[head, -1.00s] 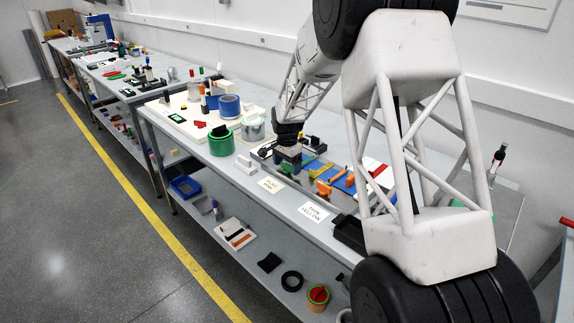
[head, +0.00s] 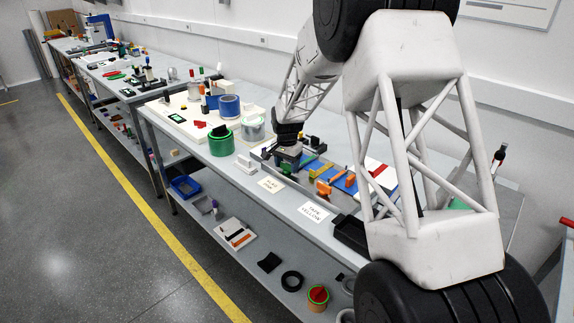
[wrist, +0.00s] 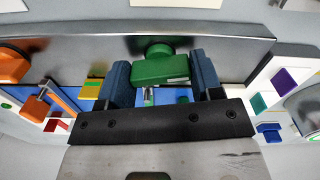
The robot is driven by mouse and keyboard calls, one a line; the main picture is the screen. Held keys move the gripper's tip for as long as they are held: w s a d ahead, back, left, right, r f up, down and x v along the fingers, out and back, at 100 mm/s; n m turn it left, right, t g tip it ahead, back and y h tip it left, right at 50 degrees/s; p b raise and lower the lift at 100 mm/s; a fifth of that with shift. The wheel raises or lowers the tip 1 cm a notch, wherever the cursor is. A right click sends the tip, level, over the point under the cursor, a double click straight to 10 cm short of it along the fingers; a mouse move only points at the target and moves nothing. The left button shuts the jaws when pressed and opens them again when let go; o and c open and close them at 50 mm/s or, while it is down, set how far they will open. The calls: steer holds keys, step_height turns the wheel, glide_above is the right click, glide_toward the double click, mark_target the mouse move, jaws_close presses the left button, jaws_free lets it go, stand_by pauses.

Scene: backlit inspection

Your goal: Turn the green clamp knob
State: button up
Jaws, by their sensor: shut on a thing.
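The green clamp knob (wrist: 160,66) is a wide block-shaped grip with a rounded boss on its far side. It sits against a grey metal rail or plate (wrist: 60,54) in the wrist view. My gripper (wrist: 160,82) has its two blue-padded fingers on either side of the knob, shut on it.
An orange clamp part (wrist: 57,98) lies to the left of my fingers. White label cards lie along the bench edge.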

steer(key=n, duration=1.2)
steer(key=shift+w+r+n, duration=0.1)
steer(key=shift+w+n, duration=0.05)
steer(key=shift+n, duration=1.75)
steer(key=o, duration=0.9)
steer(key=shift+c, duration=0.2)
steer(key=shift+d+r, duration=0.1)
